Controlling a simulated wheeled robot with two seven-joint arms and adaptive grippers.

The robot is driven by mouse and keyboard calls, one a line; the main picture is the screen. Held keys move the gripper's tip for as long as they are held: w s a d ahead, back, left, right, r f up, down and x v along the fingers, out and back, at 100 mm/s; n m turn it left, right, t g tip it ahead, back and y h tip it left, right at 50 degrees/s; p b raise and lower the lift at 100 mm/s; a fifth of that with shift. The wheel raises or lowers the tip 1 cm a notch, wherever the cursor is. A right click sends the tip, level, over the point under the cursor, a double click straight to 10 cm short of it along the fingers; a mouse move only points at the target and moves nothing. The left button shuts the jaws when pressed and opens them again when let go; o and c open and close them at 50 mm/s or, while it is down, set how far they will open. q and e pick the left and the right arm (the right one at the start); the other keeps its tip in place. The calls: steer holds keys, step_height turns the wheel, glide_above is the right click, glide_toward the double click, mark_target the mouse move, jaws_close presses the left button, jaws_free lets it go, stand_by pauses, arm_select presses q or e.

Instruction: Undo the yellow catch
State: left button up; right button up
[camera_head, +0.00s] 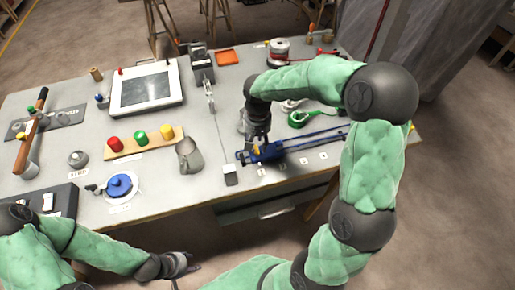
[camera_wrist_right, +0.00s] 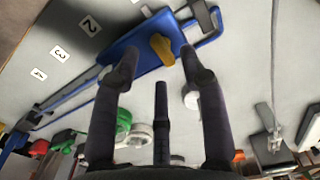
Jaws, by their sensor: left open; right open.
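The yellow catch (camera_wrist_right: 162,48) sits on a blue block (camera_wrist_right: 145,32) at one end of a blue-railed device on the grey bench. In the head view the catch (camera_head: 257,150) is mostly covered by my right gripper. My right gripper (camera_wrist_right: 160,66) is open and empty, its fingers pointing at the block with the catch between and just beyond the fingertips. I cannot tell whether a finger touches it. My left gripper (camera_head: 184,270) is open and empty, off the bench's front edge at lower left.
Number labels lie in front of the blue rails (camera_head: 315,139). A green ring-shaped thing (camera_head: 298,119) lies behind the rails. A grey jug (camera_head: 189,154) and a board with red, green and yellow buttons (camera_head: 139,143) stand to the left. A white-framed panel (camera_head: 146,88) is further back.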

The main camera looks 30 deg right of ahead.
mark_target(257, 151)
steer(key=shift+f+b, duration=0.35)
steer(key=shift+f, duration=1)
steer(key=shift+c, duration=0.3)
jaws_close()
